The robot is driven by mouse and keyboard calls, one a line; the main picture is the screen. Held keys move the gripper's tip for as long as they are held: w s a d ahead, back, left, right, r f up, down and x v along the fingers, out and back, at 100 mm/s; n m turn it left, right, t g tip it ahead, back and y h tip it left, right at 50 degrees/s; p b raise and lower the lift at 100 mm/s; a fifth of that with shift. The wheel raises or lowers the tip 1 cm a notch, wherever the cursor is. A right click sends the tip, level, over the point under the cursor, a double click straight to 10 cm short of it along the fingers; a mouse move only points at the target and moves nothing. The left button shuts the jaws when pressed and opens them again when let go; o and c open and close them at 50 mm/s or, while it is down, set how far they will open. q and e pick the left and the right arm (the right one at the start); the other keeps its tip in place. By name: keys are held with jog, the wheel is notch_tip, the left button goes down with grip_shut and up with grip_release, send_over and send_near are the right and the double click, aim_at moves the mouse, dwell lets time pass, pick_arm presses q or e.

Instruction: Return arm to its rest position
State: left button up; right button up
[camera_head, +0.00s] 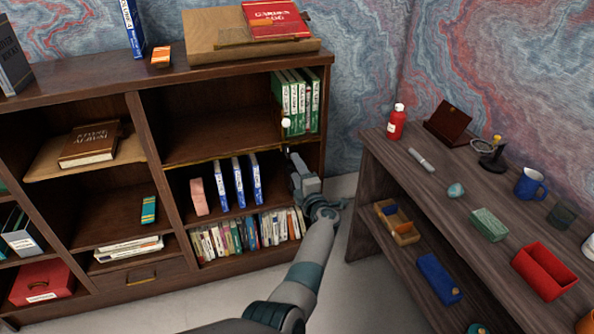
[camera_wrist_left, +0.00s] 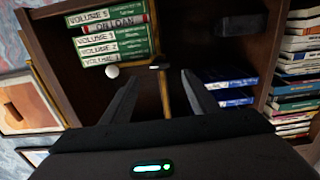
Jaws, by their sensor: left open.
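My left arm reaches from the bottom middle of the head view to the right end of the bookshelf (camera_head: 222,156). My left gripper (camera_head: 287,150) is in front of the edge between two shelves, below green volumes (camera_head: 291,100). In the left wrist view the gripper (camera_wrist_left: 160,78) is open, with nothing between its spread fingers. A small white ball (camera_head: 286,122), also in the left wrist view (camera_wrist_left: 112,71), appears near the volumes. My right gripper is not in view.
Blue books (camera_head: 238,182) and a pink item (camera_head: 198,196) stand left of my gripper; a packed book row (camera_head: 245,235) is below. A desk (camera_head: 400,165) at right holds a red bottle (camera_head: 396,122), blue mug (camera_head: 530,184) and red tray (camera_head: 544,270). Floor shows between shelf and desk.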

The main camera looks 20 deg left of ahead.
pick_arm(q)
jog(key=shift+d+f, duration=0.15)
jog(key=shift+d, duration=0.1)
jog(key=s+d+f+m+g+h+p, duration=0.1)
jog(key=s+d+f+m+h+p, duration=0.3)
jog(key=s+f+m, duration=0.7)
jog(key=s+d+f+m+g+h+b, duration=0.1)
jog(key=s+f+m+h, duration=0.55)
jog(key=s+f, duration=0.8)
jog(key=s+f+m+g, duration=0.2)
jog(key=s+f, duration=0.3)
jog(key=s, duration=0.6)
jog(key=s+a+f+m+g+p, duration=0.1)
jog(key=s+f+m+g, duration=0.2)
jog(key=s+f, duration=0.3)
jog(key=s+f+m+g, duration=0.2)
jog(key=s+f+m, duration=0.3)
jog(key=s, duration=1)
jog(key=shift+s+a+f+g+h+p, duration=0.3)
jog(key=shift+s+f+h+p, duration=0.1)
jog(key=shift+f, duration=0.15)
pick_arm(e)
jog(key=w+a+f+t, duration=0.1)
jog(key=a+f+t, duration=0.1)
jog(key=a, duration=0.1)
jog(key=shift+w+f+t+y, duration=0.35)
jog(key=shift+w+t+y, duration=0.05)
